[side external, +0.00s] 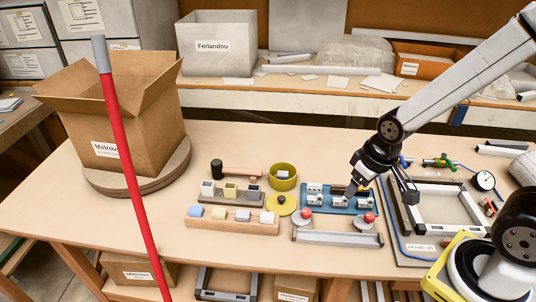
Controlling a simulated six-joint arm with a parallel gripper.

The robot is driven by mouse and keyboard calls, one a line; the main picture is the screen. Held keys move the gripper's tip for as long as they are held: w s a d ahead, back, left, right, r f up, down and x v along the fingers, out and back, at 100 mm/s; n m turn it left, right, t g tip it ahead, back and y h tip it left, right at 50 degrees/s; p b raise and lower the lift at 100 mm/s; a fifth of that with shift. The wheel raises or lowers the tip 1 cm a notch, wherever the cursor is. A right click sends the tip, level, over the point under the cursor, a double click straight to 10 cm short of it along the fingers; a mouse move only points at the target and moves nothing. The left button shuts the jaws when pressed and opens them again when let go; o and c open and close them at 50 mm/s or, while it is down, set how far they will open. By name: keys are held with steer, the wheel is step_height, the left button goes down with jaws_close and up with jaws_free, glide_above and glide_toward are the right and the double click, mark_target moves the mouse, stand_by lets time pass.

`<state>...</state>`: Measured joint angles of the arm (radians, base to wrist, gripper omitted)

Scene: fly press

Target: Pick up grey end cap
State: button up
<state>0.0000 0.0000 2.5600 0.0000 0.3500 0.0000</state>
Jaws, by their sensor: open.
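My gripper (362,184) is open, pointing down at the right part of a blue tray (372,207). The tray holds several small grey and white pieces (315,199). I cannot tell whether my gripper touches any of them. A grey rack (232,199) to the left holds a white, a yellow and a grey block-like piece (252,191). Which of the small grey pieces is the grey end cap cannot be told at this size. My gripper and wrist hide part of the tray's right side.
A wooden rack (232,227) with coloured blocks, a mallet (218,170), a yellow bowl (283,185) and a yellow lid (281,206) lie left. Red knobs (305,214) sit in front. A framed fixture (437,243) and gauge (484,180) stand right. A red pole (130,150) crosses the left foreground.

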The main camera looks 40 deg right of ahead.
stand_by(0.3)
steer(key=shift+c, duration=0.6)
steer(key=m+y, duration=0.3)
steer(key=m, duration=2.3)
glide_above(283, 177)
steer(key=s+d, duration=0.2)
steer(key=d, duration=0.1)
step_height(283, 177, down, 16)
steer(key=shift+w+d+f+m+t, duration=0.15)
steer(key=shift+w+f+m+t, duration=0.15)
steer(key=shift+w+f+m, duration=0.15)
steer(key=shift+f, duration=0.1)
